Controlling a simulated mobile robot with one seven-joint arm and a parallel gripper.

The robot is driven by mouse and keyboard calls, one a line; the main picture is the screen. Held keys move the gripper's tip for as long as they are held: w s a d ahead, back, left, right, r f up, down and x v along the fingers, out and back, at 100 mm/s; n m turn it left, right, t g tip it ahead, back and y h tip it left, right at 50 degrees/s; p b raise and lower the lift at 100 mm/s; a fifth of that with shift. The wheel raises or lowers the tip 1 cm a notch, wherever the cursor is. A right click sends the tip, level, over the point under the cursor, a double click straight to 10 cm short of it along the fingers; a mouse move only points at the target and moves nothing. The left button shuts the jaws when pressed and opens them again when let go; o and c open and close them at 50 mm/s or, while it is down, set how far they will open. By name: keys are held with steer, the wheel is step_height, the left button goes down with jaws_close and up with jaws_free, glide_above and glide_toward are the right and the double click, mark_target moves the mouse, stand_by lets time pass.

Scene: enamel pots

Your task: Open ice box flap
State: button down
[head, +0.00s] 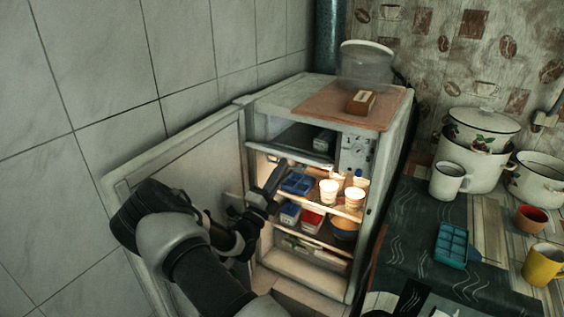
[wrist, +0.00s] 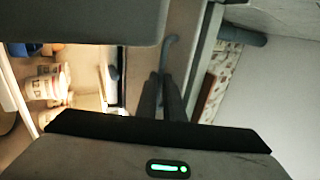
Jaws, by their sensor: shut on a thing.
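A small fridge (head: 285,95) stands with its door (head: 180,150) swung open to the left. The ice box (head: 290,136) is the dark top compartment; its front looks open and a small grey container (head: 323,141) shows inside. My gripper (head: 281,168) is at the left front of the fridge opening, just below the ice box. In the wrist view the fingers (wrist: 163,95) are close together at a thin curved grey piece (wrist: 169,50), apparently the flap's edge or handle. The contact itself is partly hidden.
White cups (head: 328,192), blue trays (head: 297,183) and several containers fill the shelves below. Pots and mugs (head: 449,180) stand on the counter at right. A tiled wall is at left.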

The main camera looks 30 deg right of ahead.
steer(key=shift+w+d+f, duration=0.1)
steer(key=shift+d+f, duration=0.15)
steer(key=shift+f, duration=0.7)
steer(key=shift+d, duration=0.1)
steer(key=c, duration=2.2)
jaws_free()
steer(key=shift+d, duration=0.1)
steer(key=p+v, duration=0.1)
steer(key=v, duration=1.6)
steer(key=shift+a+f, duration=0.25)
steer(key=shift+a, duration=0.1)
